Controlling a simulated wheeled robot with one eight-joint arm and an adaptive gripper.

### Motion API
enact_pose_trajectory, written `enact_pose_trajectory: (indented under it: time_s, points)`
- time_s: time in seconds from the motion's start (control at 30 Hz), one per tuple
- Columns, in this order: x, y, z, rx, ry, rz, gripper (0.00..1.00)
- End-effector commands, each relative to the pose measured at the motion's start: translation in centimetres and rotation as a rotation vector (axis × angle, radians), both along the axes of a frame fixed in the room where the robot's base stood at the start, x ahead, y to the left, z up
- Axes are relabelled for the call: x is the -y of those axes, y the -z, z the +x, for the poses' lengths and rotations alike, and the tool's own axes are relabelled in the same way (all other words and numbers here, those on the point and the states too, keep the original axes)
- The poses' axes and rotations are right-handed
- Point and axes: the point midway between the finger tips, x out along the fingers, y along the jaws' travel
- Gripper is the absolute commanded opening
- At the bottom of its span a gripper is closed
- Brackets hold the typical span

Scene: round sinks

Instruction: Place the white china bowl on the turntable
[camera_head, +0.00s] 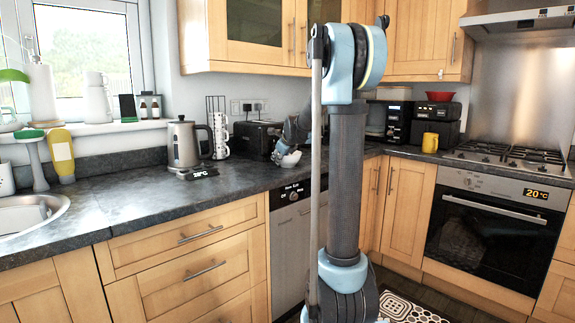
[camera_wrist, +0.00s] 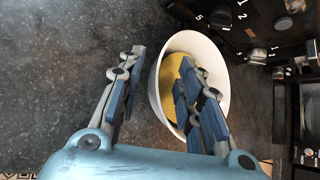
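The white china bowl (camera_head: 290,159) is on the dark counter in the head view, partly behind my arm. In the wrist view the bowl (camera_wrist: 214,62) is large, with a yellow patch inside it. My gripper (camera_wrist: 160,60) is open, with one finger outside the bowl's left rim and the other over the bowl's inside. The rim lies between the fingers, with a gap to the left finger. In the head view my gripper (camera_head: 283,148) is just above the bowl. I cannot make out a turntable for certain in either view.
A black appliance with numbered dials (camera_wrist: 262,30) is close to the bowl's right. A kettle (camera_head: 184,143) and stacked mugs (camera_head: 221,136) stand left of the bowl. A yellow mug (camera_head: 430,143) and black appliances (camera_head: 398,122) stand right. The counter between sink and kettle is clear.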

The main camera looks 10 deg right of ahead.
Motion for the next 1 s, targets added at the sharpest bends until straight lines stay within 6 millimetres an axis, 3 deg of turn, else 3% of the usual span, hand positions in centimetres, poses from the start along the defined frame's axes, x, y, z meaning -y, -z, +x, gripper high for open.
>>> enact_pose_trajectory:
  time_s: [0.2,0.5,0.63,0.67,1.0]
  points:
    - [-0.3,1.1,1.3,0.000,0.000,0.000,0.33]
    - [-0.3,1.2,1.5,0.000,0.000,0.000,0.33]
    - [-0.3,1.2,1.5,0.000,0.000,0.000,0.03]
    - [-0.3,1.2,1.5,0.000,0.000,0.000,0.00]
    - [-0.3,1.2,1.5,0.001,0.000,0.001,0.00]
